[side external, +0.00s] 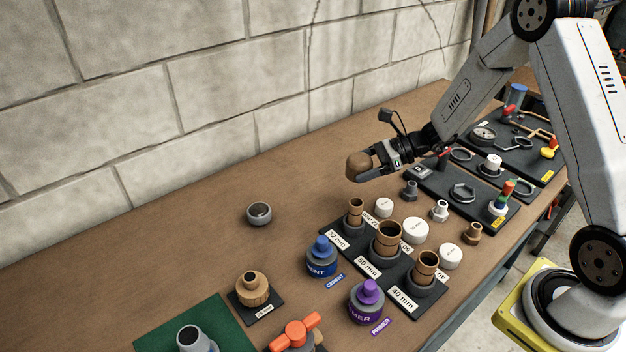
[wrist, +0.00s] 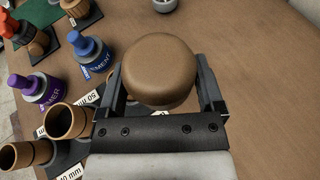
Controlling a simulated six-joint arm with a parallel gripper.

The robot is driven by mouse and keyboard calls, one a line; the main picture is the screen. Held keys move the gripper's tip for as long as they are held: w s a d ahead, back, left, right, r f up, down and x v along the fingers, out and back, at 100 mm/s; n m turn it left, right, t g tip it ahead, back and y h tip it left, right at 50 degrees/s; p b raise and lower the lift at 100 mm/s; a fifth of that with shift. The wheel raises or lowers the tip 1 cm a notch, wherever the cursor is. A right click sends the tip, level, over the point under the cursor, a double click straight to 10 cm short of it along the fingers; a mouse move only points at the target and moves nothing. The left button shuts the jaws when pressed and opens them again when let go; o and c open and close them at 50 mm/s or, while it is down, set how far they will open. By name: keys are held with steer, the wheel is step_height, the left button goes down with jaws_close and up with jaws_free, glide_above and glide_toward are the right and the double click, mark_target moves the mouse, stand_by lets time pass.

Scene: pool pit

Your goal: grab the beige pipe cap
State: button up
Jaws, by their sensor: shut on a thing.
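The beige pipe cap, a rounded brown-tan cap (side external: 359,167), is between the fingers of my gripper (side external: 377,163), which is shut on it. In the side view the cap is held above the wooden bench, apart from the stands below. The wrist view shows the cap (wrist: 160,68) with its rounded face toward the camera and a finger of my gripper (wrist: 162,88) on each side. The cap's far side is hidden in the wrist view.
Brown pipe stubs (side external: 388,240) stand upright on labelled dark plates, near white caps (side external: 415,231). A blue cement can (side external: 321,258), purple primer can (side external: 368,302) and orange-handled valve (side external: 298,335) stand in front. A grey cap (side external: 258,213) sits alone, with bare bench (side external: 180,238) around it.

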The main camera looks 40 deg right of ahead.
steer(key=shift+s+r, duration=0.35)
steer(key=shift+s, duration=0.45)
steer(key=shift+r, duration=0.1)
